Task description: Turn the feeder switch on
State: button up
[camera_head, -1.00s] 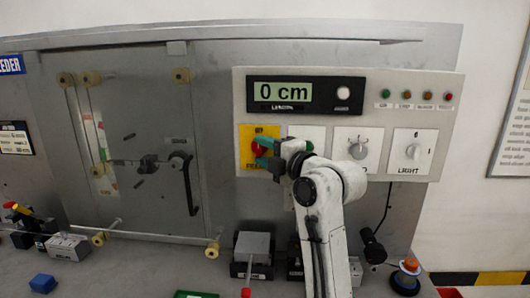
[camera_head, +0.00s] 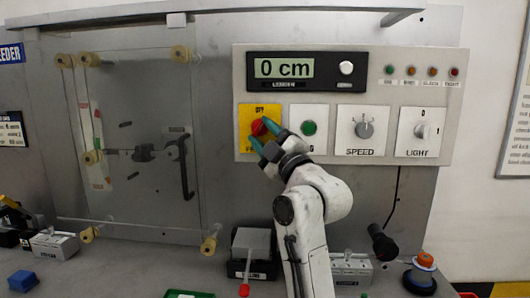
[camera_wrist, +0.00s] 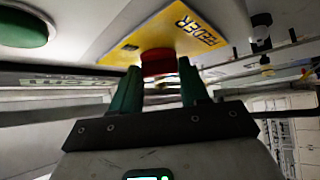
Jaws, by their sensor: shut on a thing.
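The feeder switch is a red knob (camera_head: 258,127) on a yellow plate (camera_head: 246,111) at the left of the control panel. The plate reads OFF at its top. My gripper (camera_head: 262,136) is at the knob, with its green fingers on it. In the wrist view the red knob (camera_wrist: 158,62) sits between the tips of my gripper (camera_wrist: 160,80), which is shut on it. The yellow plate with the word FEEDER (camera_wrist: 128,45) lies just behind the knob. The fingers and hand hide the plate's lower part in the head view, so I cannot read the knob's position.
A green button (camera_head: 309,128) is close right of the knob, followed by the SPEED dial (camera_head: 364,129) and the LIGHT switch (camera_head: 422,131). The display (camera_head: 284,68) above reads 0 cm. A clear guard (camera_head: 135,200) stands to the left.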

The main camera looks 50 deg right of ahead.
jog(key=m+g+h+b, duration=0.1)
jog(key=m+h+b, duration=0.3)
jog(key=m+h, duration=0.1)
jog(key=f+m+g+h+b, duration=0.1)
jog(key=m+h+b, duration=0.3)
jog(key=m, duration=0.4)
jog(key=w+m+g+h+b, duration=0.1)
jog(key=m+g+h+b, duration=0.2)
jog(key=m+h, duration=0.3)
jog(key=shift+w+a+f+m+b, duration=0.15)
jog(key=shift+a+m+b, duration=0.2)
jog(key=shift+b, duration=0.55)
jog(key=shift+m+g+h, duration=0.55)
jog(key=shift+g+h, duration=0.05)
jog(key=shift+h, duration=0.1)
jog(key=o, duration=1.1)
jog(key=shift+a+r, duration=0.1)
jog(key=shift+r, duration=0.15)
jog(key=shift+c, duration=0.2)
